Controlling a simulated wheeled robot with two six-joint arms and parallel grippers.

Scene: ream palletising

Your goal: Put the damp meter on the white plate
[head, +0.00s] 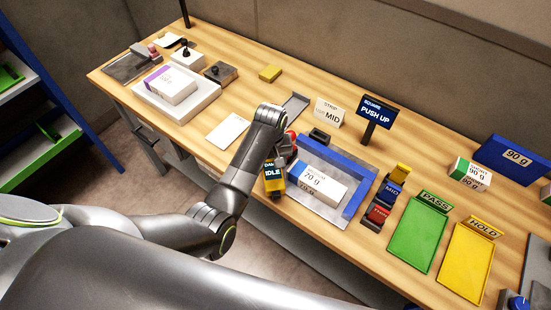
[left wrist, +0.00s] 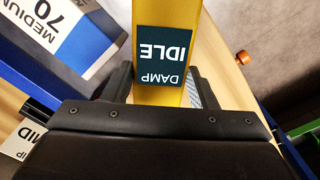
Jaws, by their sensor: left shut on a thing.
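The damp meter (head: 273,180) is yellow with a dark screen reading DAMP IDLE. My left gripper (head: 279,160) is shut on it, in front of the left side of the blue-edged tray. In the left wrist view the meter (left wrist: 168,18) stands between the two dark fingers, its screen text upside down. The flat white plate (head: 227,131) lies bare on the table, to the left of my left gripper and apart from the meter. My right gripper is not in view.
A ream marked 70 g (head: 320,183) lies in the blue-edged tray (head: 365,195), right of the meter. A STRIP MID card (head: 328,112) and a PUSH UP sign (head: 375,112) stand behind. Green (head: 417,235) and yellow (head: 465,262) trays are at right. Wood around the white plate is clear.

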